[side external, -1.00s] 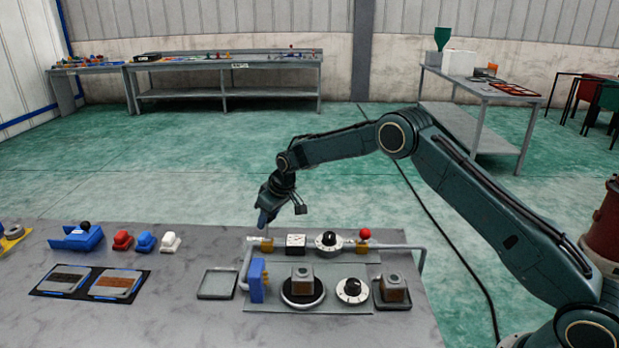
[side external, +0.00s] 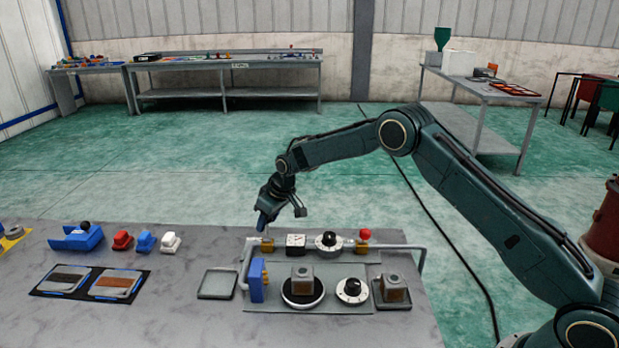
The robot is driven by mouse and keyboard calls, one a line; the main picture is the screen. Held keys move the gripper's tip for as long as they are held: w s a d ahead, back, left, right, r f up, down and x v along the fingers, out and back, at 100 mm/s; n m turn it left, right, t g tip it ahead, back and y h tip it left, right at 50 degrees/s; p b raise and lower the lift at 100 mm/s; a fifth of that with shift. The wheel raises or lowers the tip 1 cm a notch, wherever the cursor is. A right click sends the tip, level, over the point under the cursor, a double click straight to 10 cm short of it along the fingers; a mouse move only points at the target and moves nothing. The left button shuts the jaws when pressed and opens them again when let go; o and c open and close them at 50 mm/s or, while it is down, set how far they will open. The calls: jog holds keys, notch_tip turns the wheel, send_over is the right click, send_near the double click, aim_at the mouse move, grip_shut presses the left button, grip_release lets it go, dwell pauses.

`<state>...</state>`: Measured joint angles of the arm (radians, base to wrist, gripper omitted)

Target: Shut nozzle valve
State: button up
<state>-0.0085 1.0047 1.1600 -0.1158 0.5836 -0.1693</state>
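A grey pipe (side external: 395,246) runs along the back of the panel (side external: 330,308). A brass valve body (side external: 267,246) sits near its left end, and another brass valve (side external: 363,248) with a red ball knob (side external: 365,234) sits near its right end. The frames do not label which is the nozzle valve. My gripper (side external: 263,226) points down just above the left brass valve, and its blue tip hides the top of that valve. I cannot tell whether it touches a handle there, or whether its fingers are open or shut.
A gauge (side external: 296,241) and a black dial (side external: 327,241) stand along the pipe. A blue block (side external: 257,279), a block on a round plate (side external: 302,276), another dial (side external: 352,290) and a block in a tray (side external: 394,287) are in front. An empty tray (side external: 217,284) lies left.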

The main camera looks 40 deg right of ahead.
jog(key=shift+s+a+r, duration=0.1)
jog(key=shift+s+a, duration=0.4)
jog(key=shift+s+a+r, duration=0.1)
jog(key=shift+s+a, duration=0.1)
jog(key=shift+a, duration=0.05)
jog(key=shift+s+a, duration=0.2)
jog(key=shift+s, duration=0.05)
jog(key=shift+r, duration=0.1)
jog(key=shift+o, duration=0.2)
jog(key=shift+s+a+f, duration=0.25)
jog(key=shift+s+a, duration=0.5)
jog(key=shift+s, duration=0.05)
jog(key=shift+o, duration=0.4)
jog(key=shift+r, duration=0.1)
notch_tip(320, 180, up, 8)
jog(key=shift+w+d, duration=0.15)
jog(key=shift+w, duration=0.05)
dwell(1.1)
